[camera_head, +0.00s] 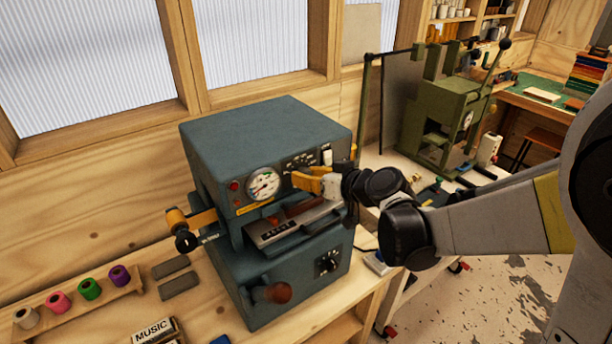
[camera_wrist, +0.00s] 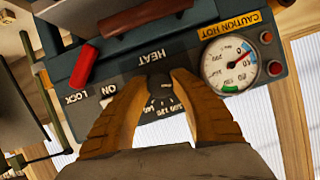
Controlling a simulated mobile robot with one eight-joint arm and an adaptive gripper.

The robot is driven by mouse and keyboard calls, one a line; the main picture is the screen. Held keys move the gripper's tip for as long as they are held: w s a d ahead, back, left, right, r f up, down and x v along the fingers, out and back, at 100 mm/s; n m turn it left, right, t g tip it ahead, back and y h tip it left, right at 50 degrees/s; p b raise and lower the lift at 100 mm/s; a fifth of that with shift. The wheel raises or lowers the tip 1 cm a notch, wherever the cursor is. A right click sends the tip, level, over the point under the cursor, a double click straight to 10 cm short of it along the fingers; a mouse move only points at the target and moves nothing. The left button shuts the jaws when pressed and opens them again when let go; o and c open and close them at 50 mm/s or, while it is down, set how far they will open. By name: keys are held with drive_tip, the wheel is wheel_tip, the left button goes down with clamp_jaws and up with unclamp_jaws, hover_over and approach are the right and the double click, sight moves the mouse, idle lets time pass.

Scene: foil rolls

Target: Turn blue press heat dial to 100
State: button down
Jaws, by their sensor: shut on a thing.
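The blue press (camera_head: 265,120) stands on the wooden bench in the head view, its control panel facing me. My gripper (camera_head: 305,181) is at the upper right of that panel, with its yellow fingers largely covering the heat dial. In the wrist view, where the panel lettering is upside down, the dark heat dial (camera_wrist: 161,88) sits under the HEAT label. The two fingers of my gripper (camera_wrist: 157,82) are closed in on either side of it. Part of the printed number scale shows between the fingers. The pointer's exact setting is unclear.
A round gauge (camera_wrist: 229,63) is beside the dial, near a CAUTION HOT label. A red lever (camera_wrist: 85,65) is on the dial's other side, near ON and LOCK. A green press (camera_head: 440,120) stands farther right. Coloured foil rolls (camera_head: 89,289) lie at lower left.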

drive_tip(key=m+g+y+b, duration=0.1)
drive_tip(key=m+y+b, duration=0.1)
drive_tip(key=m+b, duration=0.1)
drive_tip(key=shift+f+m+y, duration=0.15)
drive_tip(key=shift+m+y, duration=0.15)
drive_tip(key=shift+m, duration=0.2)
drive_tip(key=m+y+b, duration=0.1)
drive_tip(key=m+b, duration=0.1)
drive_tip(key=shift+m+y, duration=0.3)
drive_tip(key=shift+m+y+b, duration=0.5)
drive_tip(key=shift+m+b, duration=0.35)
drive_tip(key=shift+m, duration=0.05)
drive_tip(key=c, duration=1.1)
unclamp_jaws()
